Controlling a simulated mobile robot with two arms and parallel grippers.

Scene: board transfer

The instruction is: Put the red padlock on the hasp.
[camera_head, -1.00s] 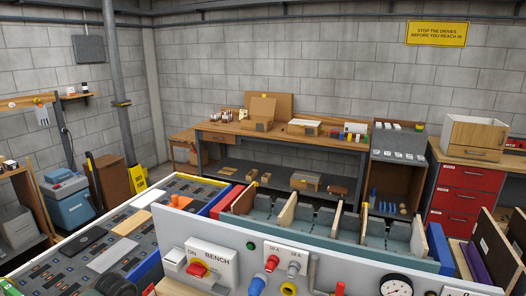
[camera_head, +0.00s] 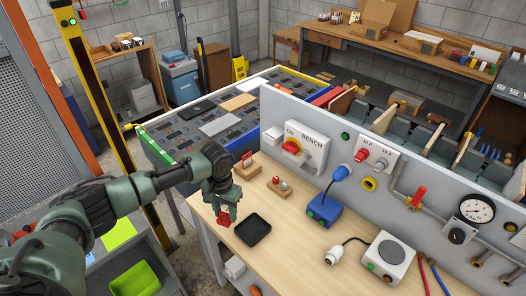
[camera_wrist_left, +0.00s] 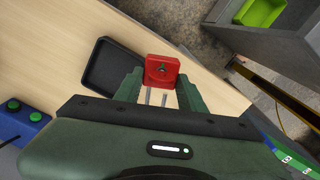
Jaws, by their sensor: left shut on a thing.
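The red padlock (camera_head: 223,220) is in my left gripper (camera_head: 221,211), just left of the black tray and a little above the bench. In the left wrist view the padlock (camera_wrist_left: 161,70) sits between the green fingertips (camera_wrist_left: 160,88), with two thin grey shackle bars pointing back toward the palm. The gripper is shut on it. The switch box marked BENCH (camera_head: 305,147), with a red handle, is on the grey panel up and to the right. I cannot make out a hasp clearly there. My right gripper is out of view.
The black tray (camera_head: 252,230) lies on the wooden bench top. Wooden holders (camera_head: 247,166) (camera_head: 280,187), a blue box (camera_head: 324,210) with a cable, a white plug (camera_head: 332,256) and a grey box (camera_head: 388,258) stand along the panel. The bench front middle is clear.

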